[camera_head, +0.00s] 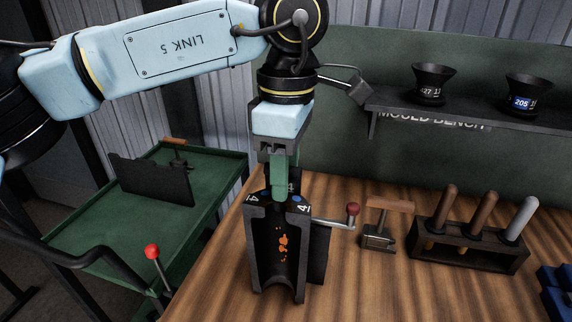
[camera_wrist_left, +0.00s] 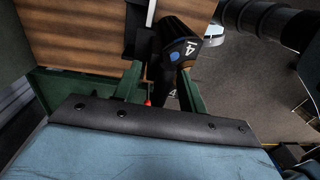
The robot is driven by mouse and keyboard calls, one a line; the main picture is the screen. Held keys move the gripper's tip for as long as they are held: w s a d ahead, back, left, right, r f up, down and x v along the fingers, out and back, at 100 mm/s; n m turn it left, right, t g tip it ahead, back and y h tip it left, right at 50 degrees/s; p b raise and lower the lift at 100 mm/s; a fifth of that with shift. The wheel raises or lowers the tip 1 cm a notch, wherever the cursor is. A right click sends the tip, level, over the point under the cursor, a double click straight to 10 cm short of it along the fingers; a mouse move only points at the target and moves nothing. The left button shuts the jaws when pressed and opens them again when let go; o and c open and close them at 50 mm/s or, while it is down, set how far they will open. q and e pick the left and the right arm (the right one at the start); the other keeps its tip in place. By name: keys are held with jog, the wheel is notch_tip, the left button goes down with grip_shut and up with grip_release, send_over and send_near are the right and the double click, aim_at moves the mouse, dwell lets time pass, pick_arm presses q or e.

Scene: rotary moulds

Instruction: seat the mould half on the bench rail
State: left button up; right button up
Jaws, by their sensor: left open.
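A dark grey mould half (camera_head: 258,250) stands upright at the bench's left end, its hollow side with orange marks facing the camera. Its top carries a white 4 and a blue dot. A dark plate (camera_head: 319,254) stands close behind it on the right; I cannot tell whether the half is seated on a rail, as its foot contact is hidden. My left gripper (camera_head: 280,190) points down at the top of the half, green fingers open. In the left wrist view a dark part marked 4 (camera_wrist_left: 183,48) shows beside the right finger of the open gripper (camera_wrist_left: 160,74); contact is unclear.
A red-knobbed lever (camera_head: 352,209) sticks out right of the half. A wooden-handled tool (camera_head: 379,238) and a rack (camera_head: 468,245) stand farther right on the bench (camera_head: 370,290). A green cart (camera_head: 110,240) holds a dark plate at left. A shelf (camera_head: 470,112) carries two black cups.

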pick_arm(q)
notch_tip(320, 180, up, 6)
jog(key=shift+w+d+f, duration=0.1)
jog(key=shift+w+f, duration=0.05)
jog(key=shift+f, duration=0.05)
notch_tip(320, 180, up, 8)
jog(key=p, duration=0.1)
jog(key=shift+w+p, duration=0.15)
jog(key=shift+p, duration=0.2)
pick_arm(e)
jog(key=shift+a+r, duration=0.35)
jog(key=shift+r, duration=0.5)
pick_arm(q)
jog(key=shift+r, duration=0.1)
pick_arm(e)
jog(key=shift+d, duration=0.25)
pick_arm(q)
notch_tip(320, 180, up, 7)
jog(key=p, duration=0.7)
jog(key=shift+p, duration=0.35)
pick_arm(e)
notch_tip(320, 180, up, 8)
jog(key=shift+d+f, duration=0.15)
